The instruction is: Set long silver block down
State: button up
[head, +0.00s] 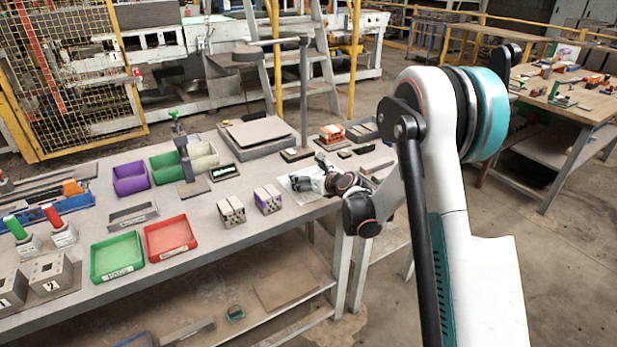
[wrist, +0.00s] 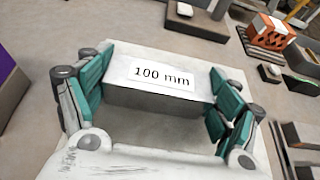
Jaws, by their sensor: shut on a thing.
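The long silver block (wrist: 150,101), with a white "100 mm" label, lies between the teal finger pads of my gripper (wrist: 155,92) in the wrist view. The pads press on its two ends, so the gripper is shut on it. In the head view my gripper (head: 312,180) is low over the right part of the workbench (head: 285,218), near its front edge. The block cannot be made out clearly there. Whether its underside touches the surface below is hidden.
Red (head: 170,238) and green (head: 117,257) trays lie farther left. An orange holed brick (wrist: 268,33) sits beyond the gripper, also visible in the head view (head: 332,133). Small dark-based pieces lie near it.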

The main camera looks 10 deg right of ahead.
jog(key=o, duration=1.4)
jog(key=shift+o, duration=0.2)
jog(key=shift+s+d+r, duration=0.1)
jog(key=shift+s+r, duration=0.1)
jog(key=p+v, duration=0.4)
jog(key=v, duration=0.7)
jog(key=shift+s+r, duration=0.15)
jog(key=shift+s, duration=0.1)
jog(key=s+a+r+n+g+h, duration=0.1)
jog(key=s+a+r+n+g, duration=0.3)
jog(key=s+r+n, duration=1)
jog(key=s+n+g+h, duration=0.1)
jog(key=s+n+h, duration=0.2)
jog(key=s+n, duration=1.5)
jog(key=s+f, duration=0.1)
jog(key=s, duration=0.3)
jog(key=shift+d+g, duration=0.35)
jog(key=shift+g, duration=0.05)
jog(key=shift+s, duration=0.15)
